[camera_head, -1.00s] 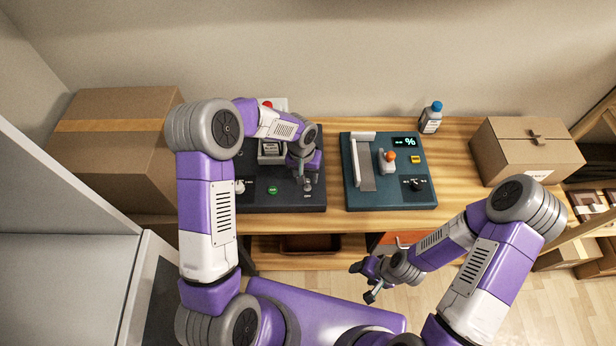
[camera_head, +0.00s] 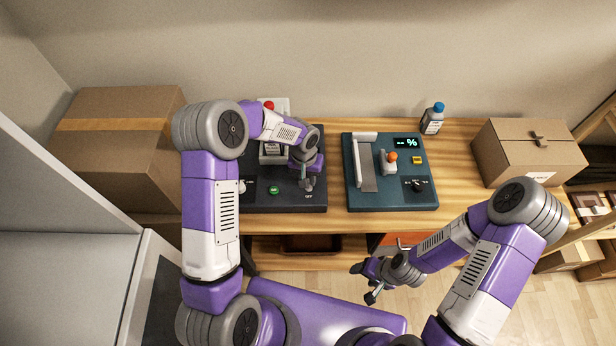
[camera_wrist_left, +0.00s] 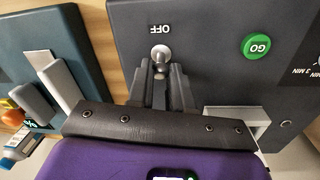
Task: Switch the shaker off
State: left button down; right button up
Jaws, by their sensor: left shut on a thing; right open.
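The shaker's dark panel (camera_head: 262,201) is on the left part of the bench. A small metal toggle lever (camera_wrist_left: 160,55) stands on it beside a white OFF label (camera_wrist_left: 160,28). My left gripper (camera_head: 307,185) is over the panel's right front part. In the left wrist view its fingers (camera_wrist_left: 160,75) are shut on the lever, with the rounded tip showing beyond them, close to the label. Which way the lever tilts is hard to tell. My right gripper (camera_head: 364,283) is open and empty in front of the bench.
A green GO button (camera_wrist_left: 256,45) is on the same panel; a red button (camera_head: 268,105) is behind it. A teal machine (camera_head: 408,197) with a display stands to the right. A bottle (camera_head: 431,121) and cardboard boxes (camera_head: 530,150) are on the bench.

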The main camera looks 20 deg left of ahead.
pick_arm(q)
jog(key=shift+s+d+f+t+y+b, duration=0.15)
jog(key=shift+s+t+y+b, duration=0.6)
jog(key=shift+b, duration=3.05)
jog(key=shift+s+d+f+t+h+b, duration=0.15)
jog(key=shift+t+b, duration=1.25)
jog(key=shift+b, duration=2.4)
jog(key=shift+s+d+f+t+y+b, duration=0.15)
jog(key=shift+s+t+y+b, duration=0.6)
jog(key=shift+b, duration=3.05)
jog(key=shift+r+t+h+b, duration=0.2)
jog(key=shift+t+h+b, duration=0.15)
jog(key=shift+t+b, duration=0.55)
jog(key=shift+w, duration=0.1)
jog(key=c, duration=1)
grip_release()
jog(key=p+v, duration=0.2)
jog(key=v, duration=0.5)
jog(key=shift+r, duration=0.35)
